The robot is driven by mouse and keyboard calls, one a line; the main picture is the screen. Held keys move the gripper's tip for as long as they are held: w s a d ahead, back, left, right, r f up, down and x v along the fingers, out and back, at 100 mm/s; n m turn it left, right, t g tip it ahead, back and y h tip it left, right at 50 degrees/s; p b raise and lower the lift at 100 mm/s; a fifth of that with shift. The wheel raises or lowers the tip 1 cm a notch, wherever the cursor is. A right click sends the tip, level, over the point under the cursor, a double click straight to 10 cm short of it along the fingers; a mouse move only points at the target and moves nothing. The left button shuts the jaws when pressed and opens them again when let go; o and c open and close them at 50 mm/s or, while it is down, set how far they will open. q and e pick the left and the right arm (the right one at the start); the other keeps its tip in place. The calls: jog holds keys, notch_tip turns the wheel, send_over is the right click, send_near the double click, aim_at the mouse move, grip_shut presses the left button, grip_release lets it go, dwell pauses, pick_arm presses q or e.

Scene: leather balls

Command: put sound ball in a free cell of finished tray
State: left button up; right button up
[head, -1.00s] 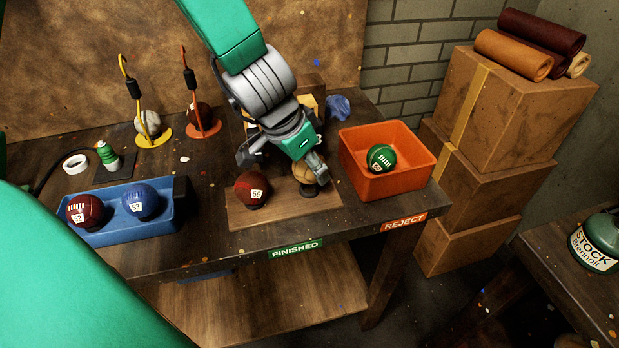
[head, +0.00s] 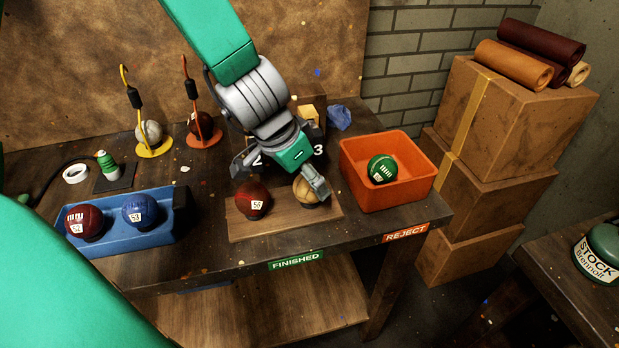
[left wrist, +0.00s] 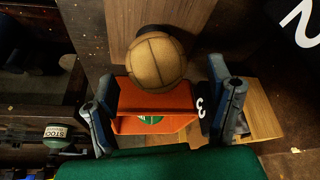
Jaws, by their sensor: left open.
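The finished tray (head: 282,224) is a flat wooden board at the front of the bench, behind the green FINISHED label. A tan leather ball (head: 306,191) sits at its right side. A dark red ball tagged 56 (head: 252,199) sits to the left of it on the tray. My left gripper (head: 281,176) is open above the tray, one finger by the tan ball's right side. In the left wrist view the tan ball (left wrist: 156,62) shows whole ahead of the spread fingers (left wrist: 157,92), with no finger closed on it. My right gripper is not in view.
The orange reject bin (head: 405,200) holds a green ball (head: 382,169). A blue tray (head: 165,231) holds a dark red ball (head: 85,222) and a blue ball (head: 140,209). Two hooked stands (head: 155,150) (head: 203,138) stand behind. Boxes (head: 490,170) are stacked at right.

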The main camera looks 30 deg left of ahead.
pick_arm(q)
jog(key=p+v, duration=0.3)
jog(key=v, duration=0.6)
jog(key=shift+r, duration=0.2)
jog(key=shift+s, duration=0.1)
